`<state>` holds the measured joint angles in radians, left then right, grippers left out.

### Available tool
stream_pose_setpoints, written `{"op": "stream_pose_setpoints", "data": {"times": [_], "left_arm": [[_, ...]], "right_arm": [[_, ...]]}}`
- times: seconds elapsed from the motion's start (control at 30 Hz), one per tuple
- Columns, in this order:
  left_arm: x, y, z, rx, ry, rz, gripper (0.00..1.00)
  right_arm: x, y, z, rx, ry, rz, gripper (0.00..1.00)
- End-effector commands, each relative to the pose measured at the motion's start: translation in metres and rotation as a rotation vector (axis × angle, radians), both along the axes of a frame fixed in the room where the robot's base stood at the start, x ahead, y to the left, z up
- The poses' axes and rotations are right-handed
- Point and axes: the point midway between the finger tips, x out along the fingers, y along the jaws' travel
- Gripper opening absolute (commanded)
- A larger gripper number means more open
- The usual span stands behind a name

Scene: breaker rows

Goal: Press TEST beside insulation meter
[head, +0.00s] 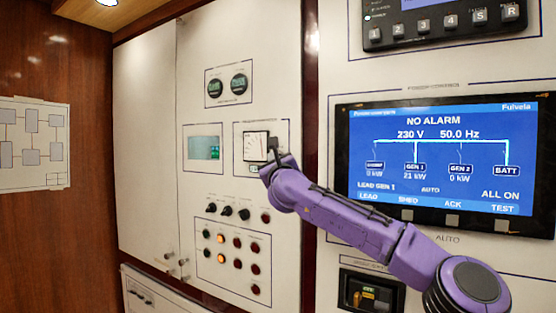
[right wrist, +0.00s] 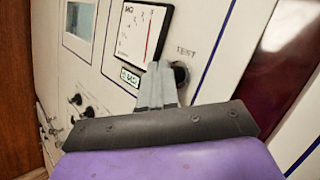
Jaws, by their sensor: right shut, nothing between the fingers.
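The insulation meter (head: 254,146) is a white square dial on the cabinet panel, inside a blue outline. In the right wrist view the meter (right wrist: 142,30) shows an MΩ mark and a red needle, with a small greenish display at its lower edge. The black round TEST button (right wrist: 181,73) sits to its right, under the printed word TEST. My right gripper (right wrist: 158,70) is shut and empty, its fingertips just left of the button and partly over its edge. I cannot tell if they touch it. In the head view my right gripper (head: 273,146) hides the button. My left gripper is not in view.
A greenish screen (head: 205,148) is left of the meter and two round gauges (head: 227,86) are above. Knobs and several lamps (head: 237,242) are below. A large blue display (head: 442,155) is on the right panel, behind my right arm.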

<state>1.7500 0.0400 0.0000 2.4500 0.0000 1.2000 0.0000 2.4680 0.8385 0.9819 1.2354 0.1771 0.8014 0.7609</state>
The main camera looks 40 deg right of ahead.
Motion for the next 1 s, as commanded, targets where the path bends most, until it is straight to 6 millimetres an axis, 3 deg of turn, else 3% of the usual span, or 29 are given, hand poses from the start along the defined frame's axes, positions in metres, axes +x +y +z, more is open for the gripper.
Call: {"op": "stream_pose_setpoints", "data": {"times": [0.5, 1.0], "left_arm": [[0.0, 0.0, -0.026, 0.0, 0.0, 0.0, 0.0], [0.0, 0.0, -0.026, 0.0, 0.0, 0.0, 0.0]], "right_arm": [[-0.018, 0.043, -0.001, -0.001, -0.002, 0.001, 0.0], [-0.019, 0.046, 0.0, 0.0, 0.0, 0.0, 0.0]]}}
